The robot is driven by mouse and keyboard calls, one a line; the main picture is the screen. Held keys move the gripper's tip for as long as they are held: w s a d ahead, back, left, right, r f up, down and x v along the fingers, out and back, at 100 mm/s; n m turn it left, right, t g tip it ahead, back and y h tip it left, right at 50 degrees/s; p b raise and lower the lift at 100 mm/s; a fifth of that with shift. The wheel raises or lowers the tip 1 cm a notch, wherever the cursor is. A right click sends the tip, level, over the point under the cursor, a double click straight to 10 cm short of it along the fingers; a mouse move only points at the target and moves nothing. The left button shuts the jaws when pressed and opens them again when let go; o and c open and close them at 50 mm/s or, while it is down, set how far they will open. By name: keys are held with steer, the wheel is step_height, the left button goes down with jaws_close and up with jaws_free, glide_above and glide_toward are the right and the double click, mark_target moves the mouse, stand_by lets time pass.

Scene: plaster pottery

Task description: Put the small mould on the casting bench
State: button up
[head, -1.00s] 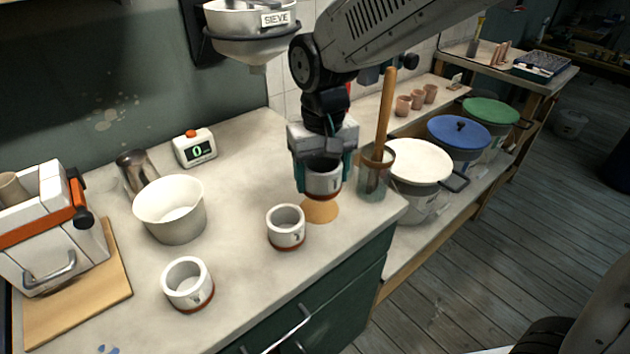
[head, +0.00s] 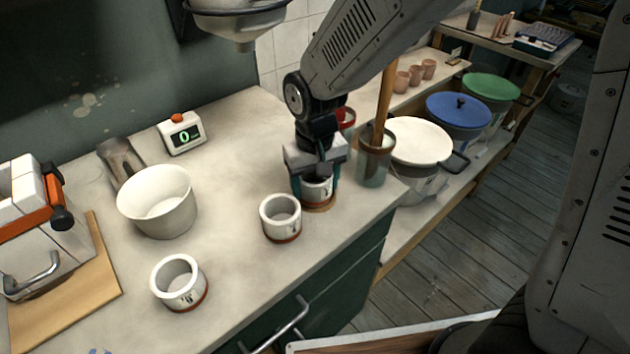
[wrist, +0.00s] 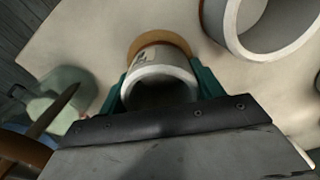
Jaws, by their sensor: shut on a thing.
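My gripper (head: 316,185) is shut on a small white round mould (head: 320,193) with a hollow top, a dark mark on its side and a reddish base. It is upright at a tan round spot (head: 322,208) near the bench's right end; I cannot tell whether it touches. In the wrist view the mould (wrist: 158,73) sits between the teal fingers, with the tan spot (wrist: 160,42) showing past its base. Two similar white round pieces with red bases, one in the middle (head: 281,220) and one nearer the front (head: 180,286), stand on the pale bench top (head: 240,150).
A jar with a wooden-handled tool (head: 375,160) stands close right of my gripper, and a red-rimmed container (head: 345,120) behind it. A white bowl (head: 160,205), timer (head: 182,135) and strapped block (head: 25,230) stand left. Lidded buckets (head: 420,145) line the lower shelf.

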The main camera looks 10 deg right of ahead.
steer(key=shift+f, duration=0.15)
steer(key=o, duration=1.2)
steer(key=shift+o, duration=0.2)
step_height(320, 180, up, 12)
steer(key=f, duration=0.1)
steer(key=s+d+r, duration=0.4)
steer(key=d+r, duration=0.1)
steer(key=d, duration=0.3)
steer(key=s+d+r+m+t, duration=0.1)
steer(key=s+d+m, duration=0.2)
steer(key=s+d, duration=0.9)
steer(key=s, duration=0.3)
steer(key=shift+s+d+r, duration=0.35)
steer(key=shift+d+r, duration=0.05)
